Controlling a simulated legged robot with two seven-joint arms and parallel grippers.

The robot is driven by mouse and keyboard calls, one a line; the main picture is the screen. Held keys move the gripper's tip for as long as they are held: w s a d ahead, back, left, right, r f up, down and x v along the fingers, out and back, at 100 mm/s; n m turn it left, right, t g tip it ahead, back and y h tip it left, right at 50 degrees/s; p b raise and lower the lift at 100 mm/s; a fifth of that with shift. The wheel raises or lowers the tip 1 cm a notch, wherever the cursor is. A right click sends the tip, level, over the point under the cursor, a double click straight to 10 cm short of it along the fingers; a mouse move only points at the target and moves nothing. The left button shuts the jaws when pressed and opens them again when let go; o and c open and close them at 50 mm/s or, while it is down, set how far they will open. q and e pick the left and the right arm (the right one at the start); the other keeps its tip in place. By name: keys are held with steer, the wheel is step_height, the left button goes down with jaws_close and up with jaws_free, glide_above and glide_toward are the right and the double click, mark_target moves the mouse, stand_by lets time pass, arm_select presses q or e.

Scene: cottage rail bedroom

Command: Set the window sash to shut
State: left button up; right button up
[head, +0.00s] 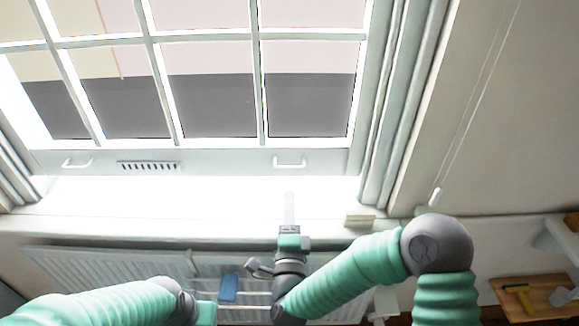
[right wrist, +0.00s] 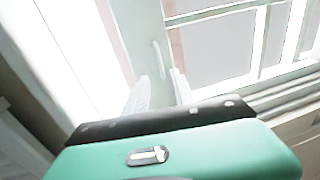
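The white window sash (head: 230,152) has a grid of panes and stands raised, with a bright gap between its bottom rail and the sill (head: 220,212). Its rail carries a left pull handle (head: 77,163), a slotted vent (head: 149,167) and a right pull handle (head: 289,162). My right gripper (head: 289,205) is below the right handle, pointing up at it. In the right wrist view its two pale fingers (right wrist: 160,90) are apart and empty, with the handle (right wrist: 157,58) just beyond their tips. My left arm shows at the lower left; its gripper is out of view.
A white radiator (head: 110,268) runs under the sill, with a blue item (head: 229,288) on it. A small pale block (head: 359,220) sits on the sill's right part. A cord with a pull (head: 436,196) hangs at right, above a wooden board (head: 540,296) with a yellow-handled tool.

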mark_target(289, 168)
steer(key=w, duration=0.4)
steer(key=w+r, duration=0.1)
steer(key=w, duration=0.7)
steer(key=shift+w+r+p, duration=0.15)
steer(key=shift+r+p, duration=0.25)
jaws_close()
steer(key=shift+f, duration=0.25)
